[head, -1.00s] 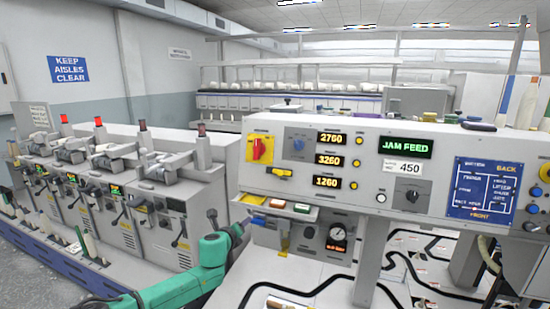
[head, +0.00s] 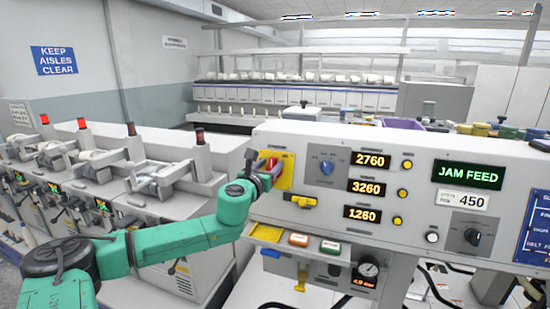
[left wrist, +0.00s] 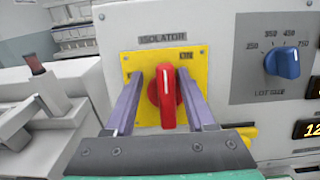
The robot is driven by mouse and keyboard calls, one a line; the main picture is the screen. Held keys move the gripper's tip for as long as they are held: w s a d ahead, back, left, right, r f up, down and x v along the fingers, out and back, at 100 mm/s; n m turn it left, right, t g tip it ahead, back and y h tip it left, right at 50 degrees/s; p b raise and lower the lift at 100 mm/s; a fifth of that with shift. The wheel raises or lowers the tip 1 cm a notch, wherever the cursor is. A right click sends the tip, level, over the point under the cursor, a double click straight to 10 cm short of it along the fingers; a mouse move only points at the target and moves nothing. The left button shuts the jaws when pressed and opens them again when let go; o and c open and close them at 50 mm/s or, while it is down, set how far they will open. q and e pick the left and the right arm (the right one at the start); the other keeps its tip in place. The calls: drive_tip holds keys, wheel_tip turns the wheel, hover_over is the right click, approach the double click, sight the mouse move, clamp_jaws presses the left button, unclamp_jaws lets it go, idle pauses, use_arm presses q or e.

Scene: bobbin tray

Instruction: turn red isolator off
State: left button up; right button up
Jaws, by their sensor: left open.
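The red isolator (left wrist: 165,99) is a rotary handle on a yellow plate (left wrist: 196,62) marked ISOLATOR, with ON at its upper right. In the left wrist view its handle stands upright, with its white line vertical. My left gripper (left wrist: 162,95) is open, one finger on each side of the red handle; I cannot tell whether they touch it. In the head view my left gripper (head: 266,172) is at the yellow plate (head: 289,169) and hides part of the red isolator (head: 272,163). My right gripper is not in view.
A blue rotary knob (head: 327,167) is right of the isolator. A yellow part (head: 299,201) sticks out just below the plate. A small shelf (head: 325,254) with coloured blocks juts out lower down. Machines with levers (head: 150,175) stand at the left.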

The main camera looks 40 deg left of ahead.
use_arm(q)
drive_tip(key=shift+r, duration=0.2)
drive_tip(key=shift+d+r, duration=0.15)
drive_tip(key=shift+d, duration=0.35)
drive_tip(key=shift+c, duration=0.3)
drive_tip(key=shift+a, duration=0.1)
clamp_jaws()
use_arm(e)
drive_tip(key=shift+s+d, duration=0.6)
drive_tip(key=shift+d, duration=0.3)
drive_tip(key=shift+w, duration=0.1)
